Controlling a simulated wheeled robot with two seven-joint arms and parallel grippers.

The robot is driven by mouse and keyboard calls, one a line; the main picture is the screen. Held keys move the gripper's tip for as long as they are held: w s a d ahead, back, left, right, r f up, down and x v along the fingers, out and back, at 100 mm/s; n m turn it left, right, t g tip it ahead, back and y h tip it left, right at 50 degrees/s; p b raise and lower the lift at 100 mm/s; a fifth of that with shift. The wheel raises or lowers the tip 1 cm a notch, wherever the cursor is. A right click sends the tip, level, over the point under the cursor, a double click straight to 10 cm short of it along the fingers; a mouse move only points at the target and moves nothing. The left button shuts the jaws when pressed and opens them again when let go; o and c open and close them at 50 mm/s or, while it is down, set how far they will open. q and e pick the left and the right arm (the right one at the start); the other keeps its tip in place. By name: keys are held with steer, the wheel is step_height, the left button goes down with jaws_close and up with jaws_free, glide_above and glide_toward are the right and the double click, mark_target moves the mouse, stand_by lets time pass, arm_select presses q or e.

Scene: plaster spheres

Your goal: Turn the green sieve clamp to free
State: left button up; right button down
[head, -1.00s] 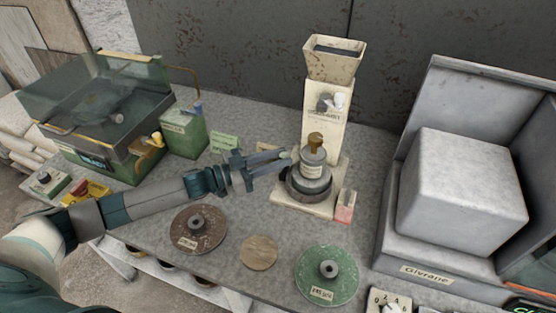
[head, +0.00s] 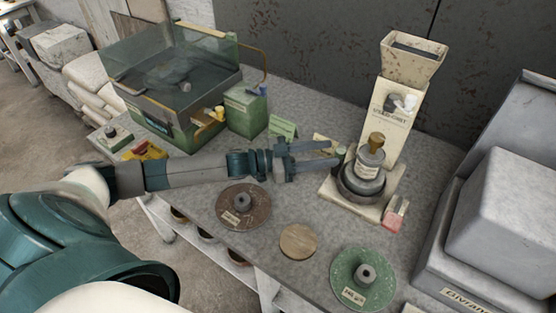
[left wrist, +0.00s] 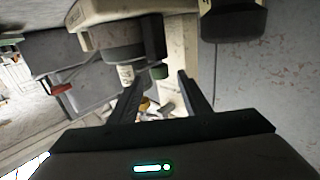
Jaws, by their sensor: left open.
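A green disc (head: 362,280) with a grey hub and a pale label lies at the front right of the bench. A green machine (head: 185,125) with a clear hood stands at the back left, with a yellow lever (head: 216,114) on its front. I cannot tell for sure which part is the green sieve clamp. My left gripper (head: 336,154) is open and empty above the bench, its fingers pointing right, just left of the cream machine (head: 394,120). In the left wrist view a small dark green piece (left wrist: 159,72) shows beyond the open fingertips. My right gripper is out of view.
A brass-topped grey cylinder (head: 370,163) stands on the cream machine's base. A brown disc (head: 262,211) and a tan disc (head: 298,241) lie in front. A green box (head: 244,112) stands behind my left forearm. A grey block housing (head: 505,215) bounds the right.

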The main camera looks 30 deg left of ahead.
arm_select(q)
steer(key=b+v, duration=0.4)
steer(key=v, duration=1)
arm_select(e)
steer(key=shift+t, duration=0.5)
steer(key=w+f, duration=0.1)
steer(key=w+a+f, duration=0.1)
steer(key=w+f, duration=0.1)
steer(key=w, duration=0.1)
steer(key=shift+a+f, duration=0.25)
arm_select(q)
steer(key=shift+s, duration=0.15)
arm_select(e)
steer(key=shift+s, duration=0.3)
